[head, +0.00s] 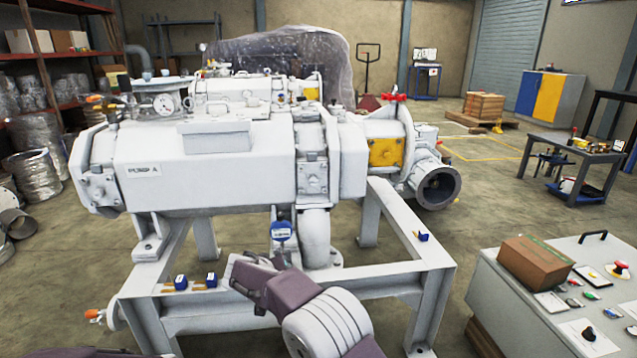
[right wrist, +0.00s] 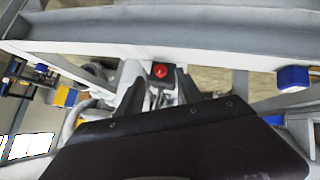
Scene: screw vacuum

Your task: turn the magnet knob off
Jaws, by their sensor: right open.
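In the head view, my right gripper (head: 262,280) is just below the gauge, over the frame's front beam. It is open, its fingertips are hard to make out, and it appears apart from the knob. The knob is hard to pick out in the head view. My left gripper is out of view.
The pump rests on a white steel frame (head: 405,275). Small blue blocks sit on its beams, two at left (head: 180,282) and one at right (head: 423,237). A control console (head: 520,312) with a cardboard box (head: 536,261) stands at the right.

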